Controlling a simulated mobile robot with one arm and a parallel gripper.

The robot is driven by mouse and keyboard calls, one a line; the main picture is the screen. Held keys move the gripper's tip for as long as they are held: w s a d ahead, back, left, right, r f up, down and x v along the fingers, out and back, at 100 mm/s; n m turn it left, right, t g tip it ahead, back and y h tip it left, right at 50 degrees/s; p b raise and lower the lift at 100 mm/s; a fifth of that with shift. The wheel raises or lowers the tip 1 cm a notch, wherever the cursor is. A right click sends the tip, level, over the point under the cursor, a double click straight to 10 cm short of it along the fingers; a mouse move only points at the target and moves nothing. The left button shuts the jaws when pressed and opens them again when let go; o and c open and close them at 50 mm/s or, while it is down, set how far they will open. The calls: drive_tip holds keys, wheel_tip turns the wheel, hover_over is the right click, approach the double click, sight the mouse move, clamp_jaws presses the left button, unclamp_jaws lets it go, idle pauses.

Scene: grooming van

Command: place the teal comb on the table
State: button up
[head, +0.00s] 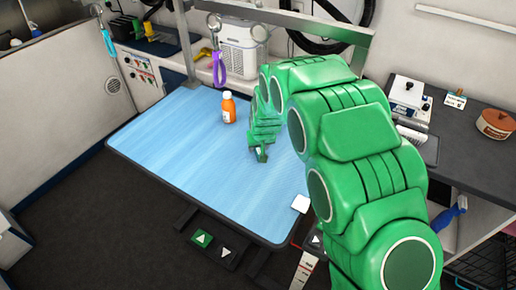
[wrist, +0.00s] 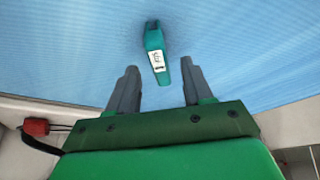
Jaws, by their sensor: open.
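The teal comb (wrist: 156,52) shows in the wrist view as a narrow teal piece with a white label, over the blue table top. Its near end lies between and just beyond the fingertips, with a gap on both sides. My gripper (wrist: 159,76) is open, and no finger touches the comb. In the head view my gripper (head: 262,152) is low over the right-middle of the blue table (head: 165,135). The comb is not clearly told apart from the green gripper there. Whether the comb lies fully flat on the table is hard to tell.
An orange bottle (head: 228,108) stands on the table, left of my gripper. A small white block (head: 300,203) is at the table's front right corner. A purple-handled tool (head: 219,70) hangs at the back edge. The left half of the table is clear.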

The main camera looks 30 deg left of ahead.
drive_tip(key=v, duration=0.9)
